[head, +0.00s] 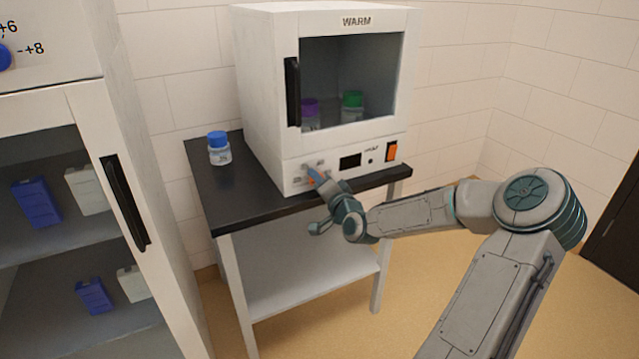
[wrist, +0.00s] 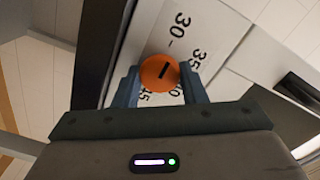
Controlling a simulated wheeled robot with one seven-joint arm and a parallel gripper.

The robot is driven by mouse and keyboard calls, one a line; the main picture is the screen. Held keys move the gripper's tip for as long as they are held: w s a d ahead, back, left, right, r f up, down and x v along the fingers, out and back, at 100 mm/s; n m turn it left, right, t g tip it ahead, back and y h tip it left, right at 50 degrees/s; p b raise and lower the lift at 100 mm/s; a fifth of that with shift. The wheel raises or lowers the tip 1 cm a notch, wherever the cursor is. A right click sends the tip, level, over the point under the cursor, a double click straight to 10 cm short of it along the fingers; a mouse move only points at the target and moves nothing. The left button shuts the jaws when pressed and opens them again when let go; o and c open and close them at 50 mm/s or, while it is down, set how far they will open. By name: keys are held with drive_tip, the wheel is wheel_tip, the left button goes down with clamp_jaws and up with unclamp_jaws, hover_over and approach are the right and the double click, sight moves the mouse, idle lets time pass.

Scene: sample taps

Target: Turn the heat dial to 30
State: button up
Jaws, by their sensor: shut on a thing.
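The orange heat dial (wrist: 160,72) sits on the front panel of the white WARM cabinet (head: 298,177). In the wrist view my gripper (wrist: 160,90) has its two blue-grey fingers on either side of the dial, shut on it. The dial's short black mark slants up and to the right, roughly between the printed 30 (wrist: 180,24) and 35 (wrist: 198,58). The lower scale numbers are partly hidden by the dial and fingers. In the head view my gripper (head: 317,178) covers most of the dial.
The cabinet stands on a black-topped table (head: 225,190). A blue-capped bottle (head: 218,148) stands left of it. The panel also has a dark display (head: 350,161) and an orange switch (head: 391,150). The cabinet door with its black handle (head: 292,91) is closed. A fridge (head: 150,170) stands at left.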

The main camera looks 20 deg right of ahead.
idle(0.4)
drive_tip(key=o, duration=0.9)
drive_tip(key=shift+o, duration=0.2)
drive_tip(key=s+p, duration=0.2)
drive_tip(key=s, duration=1.2)
drive_tip(key=shift+d, duration=0.25)
drive_tip(key=shift+w+a, duration=0.1)
